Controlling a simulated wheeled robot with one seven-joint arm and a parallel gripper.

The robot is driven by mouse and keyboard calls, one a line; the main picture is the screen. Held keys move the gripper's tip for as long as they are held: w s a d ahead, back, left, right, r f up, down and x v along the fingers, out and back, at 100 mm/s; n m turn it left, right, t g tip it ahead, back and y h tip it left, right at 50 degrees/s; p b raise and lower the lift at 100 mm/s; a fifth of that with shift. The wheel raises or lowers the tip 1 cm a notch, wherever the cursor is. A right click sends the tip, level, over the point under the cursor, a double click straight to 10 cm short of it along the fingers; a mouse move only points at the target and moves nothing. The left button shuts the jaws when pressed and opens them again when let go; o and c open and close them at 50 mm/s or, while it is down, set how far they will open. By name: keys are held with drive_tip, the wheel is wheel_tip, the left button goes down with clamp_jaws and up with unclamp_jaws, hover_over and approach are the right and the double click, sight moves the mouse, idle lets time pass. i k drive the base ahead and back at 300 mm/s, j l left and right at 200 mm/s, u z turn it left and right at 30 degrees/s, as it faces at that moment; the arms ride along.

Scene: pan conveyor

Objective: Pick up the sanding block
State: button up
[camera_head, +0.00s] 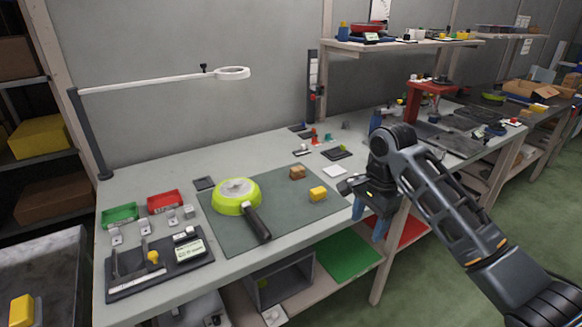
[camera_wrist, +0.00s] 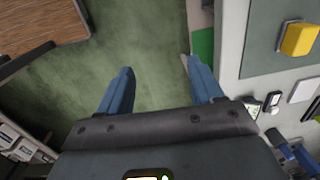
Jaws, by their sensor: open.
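Two small blocks lie on the dark grey-green mat (camera_head: 240,238) on the workbench: a brown block (camera_head: 297,172) and a yellow block (camera_head: 318,194) nearer the front edge. I cannot tell for sure which is the sanding block. The yellow block also shows in the wrist view (camera_wrist: 298,39), at the upper right on the mat. My gripper (camera_head: 369,219) is open and empty. It hangs at the front edge of the bench, right of both blocks. In the wrist view, floor shows between its blue fingers (camera_wrist: 158,68).
A green pan (camera_head: 236,187) with a black handle lies on the mat left of the blocks. Green (camera_head: 119,214) and red (camera_head: 164,201) trays and a dark fixture board (camera_head: 127,283) stand further left. A lamp arm (camera_head: 150,81) spans the back left. A shelf (camera_head: 340,43) overhangs the back.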

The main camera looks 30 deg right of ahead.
sight(296, 173)
drive_tip(key=i, duration=1.25)
